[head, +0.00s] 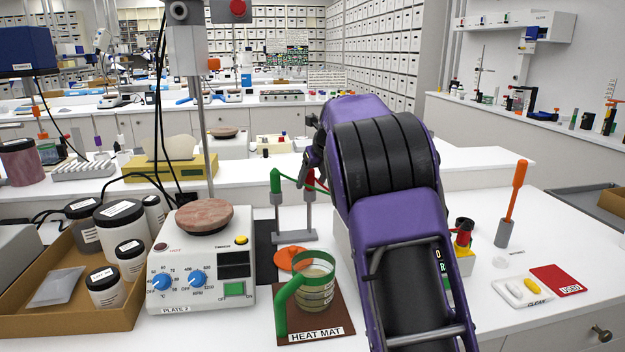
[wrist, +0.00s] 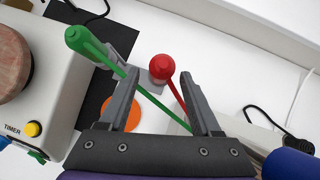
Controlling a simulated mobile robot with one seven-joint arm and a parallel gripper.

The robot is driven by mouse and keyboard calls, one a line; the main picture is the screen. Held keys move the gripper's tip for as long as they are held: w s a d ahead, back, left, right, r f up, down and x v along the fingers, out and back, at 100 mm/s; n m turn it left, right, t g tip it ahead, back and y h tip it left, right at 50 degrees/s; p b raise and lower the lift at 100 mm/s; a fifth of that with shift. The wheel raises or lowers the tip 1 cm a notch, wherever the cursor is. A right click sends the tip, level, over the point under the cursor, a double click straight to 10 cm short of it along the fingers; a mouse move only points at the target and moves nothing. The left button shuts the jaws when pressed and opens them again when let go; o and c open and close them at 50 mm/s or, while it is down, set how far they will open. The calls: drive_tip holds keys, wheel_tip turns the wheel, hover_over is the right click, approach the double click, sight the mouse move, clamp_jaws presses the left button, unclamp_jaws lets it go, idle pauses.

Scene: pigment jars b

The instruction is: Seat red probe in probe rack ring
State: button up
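The red probe (head: 310,180) stands upright at the right post of the grey probe rack (head: 295,237), and from above its rounded red head (wrist: 162,68) shows over the rack. I cannot tell how deep it sits in the ring. The green probe (head: 275,182) stands at the left post; it also shows in the wrist view (wrist: 82,42). My gripper (wrist: 160,73) is open, with its fingertips on either side of the red head and gaps on both sides. In the head view my arm hides part of the gripper.
A beaker in a green holder (head: 283,299) stands on the heat mat (head: 335,322), in front of the rack. An orange disc (head: 292,259) lies between them. The hotplate (head: 200,275) is left. Green and red cables run from the probes. The bench right of my arm has free room.

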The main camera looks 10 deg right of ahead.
wheel_tip(320, 180, up, 10)
drive_tip(key=p, duration=0.3)
idle(0.4)
